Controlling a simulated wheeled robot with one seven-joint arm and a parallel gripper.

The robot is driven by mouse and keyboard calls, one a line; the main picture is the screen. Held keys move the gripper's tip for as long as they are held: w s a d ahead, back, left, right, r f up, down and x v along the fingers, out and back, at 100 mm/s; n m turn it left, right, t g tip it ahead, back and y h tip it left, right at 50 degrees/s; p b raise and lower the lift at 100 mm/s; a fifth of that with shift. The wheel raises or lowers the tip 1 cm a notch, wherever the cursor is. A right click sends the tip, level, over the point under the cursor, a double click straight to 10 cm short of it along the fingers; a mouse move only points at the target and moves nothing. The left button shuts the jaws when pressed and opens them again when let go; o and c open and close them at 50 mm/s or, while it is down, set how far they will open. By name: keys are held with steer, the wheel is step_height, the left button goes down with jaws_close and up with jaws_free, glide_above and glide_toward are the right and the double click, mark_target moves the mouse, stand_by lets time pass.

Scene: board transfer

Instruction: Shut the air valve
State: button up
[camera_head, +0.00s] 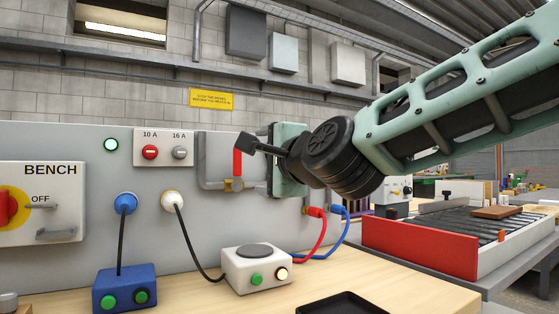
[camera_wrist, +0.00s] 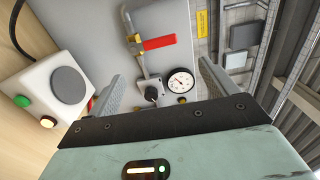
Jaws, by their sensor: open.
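The air valve shows in the head view as a red lever (camera_head: 238,162) standing upright above a brass body (camera_head: 233,185) on a horizontal stretch of grey pipe. In the wrist view the red lever (camera_wrist: 160,42) lies crosswise to the pipe, beyond the fingertips, with the brass body (camera_wrist: 134,42) at its left end. My gripper (camera_head: 256,140) is in front of the panel, just right of the lever in the head view. In the wrist view my gripper (camera_wrist: 160,72) is open and empty, its fingers wide apart. No contact with the lever shows.
A pressure gauge (camera_wrist: 181,80) and a black knob (camera_wrist: 153,92) sit between the fingers in the wrist view. A white box (camera_head: 256,268) and a blue box (camera_head: 125,288) with cables stand on the bench. Red and blue hoses (camera_head: 322,235) hang below my gripper.

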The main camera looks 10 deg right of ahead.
steer(key=v, duration=0.5)
steer(key=shift+s+d, duration=0.1)
steer(key=shift+s, duration=0.3)
